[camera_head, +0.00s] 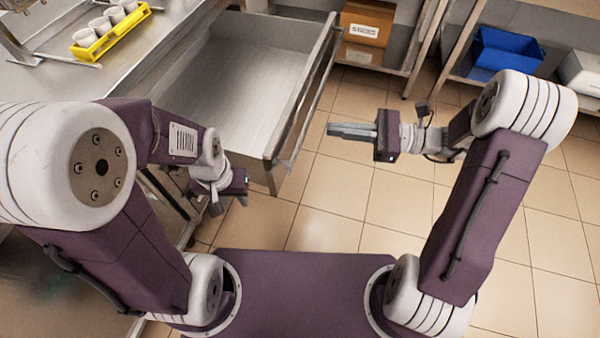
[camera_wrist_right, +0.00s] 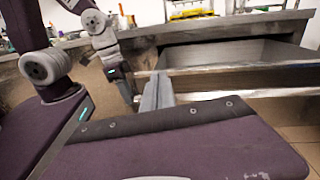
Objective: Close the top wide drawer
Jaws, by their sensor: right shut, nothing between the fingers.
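The top wide drawer (camera_head: 236,88) is a wide, empty metal tray pulled out from the steel counter. Its front panel (camera_head: 307,95) with a bar handle faces right in the head view. The drawer also shows at the upper right of the right wrist view (camera_wrist_right: 250,52). My right gripper (camera_head: 332,130) is shut and empty, pointing left, to the right of the drawer front. Its fingers also show in the right wrist view (camera_wrist_right: 158,78).
The steel counter (camera_head: 165,35) carries a yellow rack (camera_head: 110,34) with white cups. A cardboard box (camera_head: 366,22) and a blue bin (camera_head: 506,52) sit on shelves at the back. Tiled floor (camera_head: 345,180) is open in front of the drawer.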

